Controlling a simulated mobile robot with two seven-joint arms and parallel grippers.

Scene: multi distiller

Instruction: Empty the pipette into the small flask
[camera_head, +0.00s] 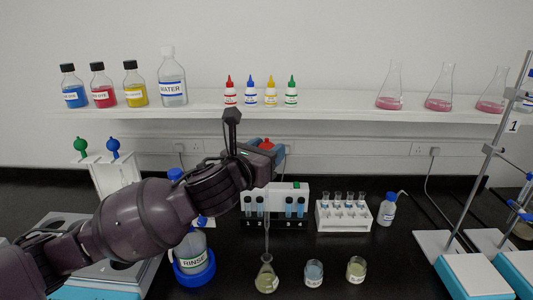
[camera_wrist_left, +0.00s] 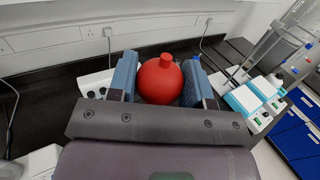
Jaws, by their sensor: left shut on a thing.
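My left gripper (camera_head: 264,150) is shut on the pipette's red bulb (camera_head: 267,144). In the left wrist view the round red bulb (camera_wrist_left: 160,82) sits between the two blue fingers of my left gripper (camera_wrist_left: 160,85). The pipette's thin glass stem (camera_head: 267,215) hangs upright below the gripper. Its lower end lines up with the neck of the small flask (camera_head: 266,278), a conical flask with pale yellowish liquid on the black bench. I cannot tell how deep the tip reaches. My right gripper is not in view.
Two small beakers, one bluish (camera_head: 314,273) and one yellowish (camera_head: 356,270), stand right of the flask. A rinse bottle in a blue holder (camera_head: 194,268) is close on the left. Vial racks (camera_head: 344,217) stand behind; a clamp stand (camera_head: 470,190) is at right.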

